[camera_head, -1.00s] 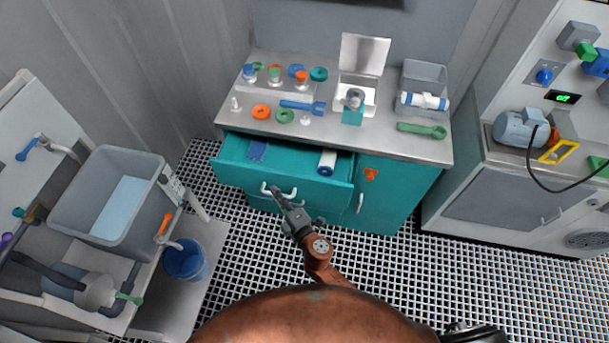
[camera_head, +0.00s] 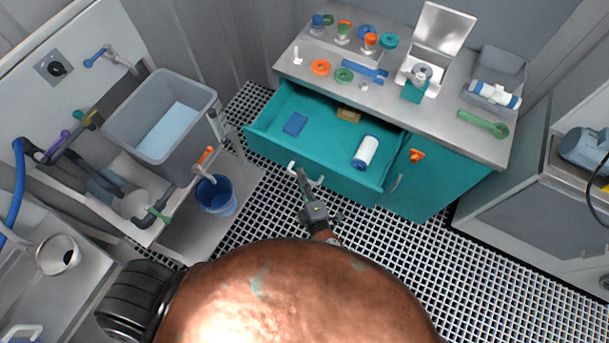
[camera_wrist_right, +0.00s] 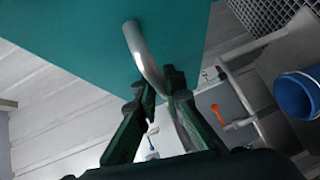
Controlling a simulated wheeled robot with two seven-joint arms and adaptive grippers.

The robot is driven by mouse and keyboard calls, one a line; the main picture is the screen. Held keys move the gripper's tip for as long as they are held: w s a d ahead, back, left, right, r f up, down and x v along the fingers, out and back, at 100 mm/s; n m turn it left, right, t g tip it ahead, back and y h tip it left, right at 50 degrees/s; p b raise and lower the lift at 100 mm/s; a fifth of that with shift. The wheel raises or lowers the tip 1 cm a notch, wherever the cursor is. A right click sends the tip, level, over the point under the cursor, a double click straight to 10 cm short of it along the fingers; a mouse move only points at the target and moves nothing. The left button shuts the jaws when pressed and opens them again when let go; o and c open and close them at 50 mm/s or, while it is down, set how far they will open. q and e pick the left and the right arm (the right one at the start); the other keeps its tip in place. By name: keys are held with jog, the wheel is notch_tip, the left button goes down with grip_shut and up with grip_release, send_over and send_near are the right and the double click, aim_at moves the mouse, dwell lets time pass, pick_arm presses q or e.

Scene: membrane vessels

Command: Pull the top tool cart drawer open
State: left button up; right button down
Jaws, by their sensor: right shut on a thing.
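The teal tool cart (camera_head: 440,185) stands ahead with its top drawer (camera_head: 335,155) pulled well out. Inside the drawer lie a blue block (camera_head: 295,124), a yellow-brown block (camera_head: 348,115) and a white cylinder with a blue end (camera_head: 366,151). My right gripper (camera_head: 301,176) is at the white drawer handle (camera_head: 318,180) on the drawer front. In the right wrist view its dark fingers (camera_wrist_right: 162,88) are shut on the handle's end part (camera_wrist_right: 145,55). My left gripper is not in view.
The cart top (camera_head: 335,77) carries rings, a blue wrench, a green wrench (camera_head: 484,124), an open-lidded box and a grey bin (camera_head: 500,68). A grey sink basin (camera_head: 160,125) and a blue bucket (camera_head: 215,195) stand left. Grated floor (camera_head: 400,245) is open before the cart.

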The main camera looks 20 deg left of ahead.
jog(key=c, duration=2.3)
grip_release()
jog(key=v, duration=1.2)
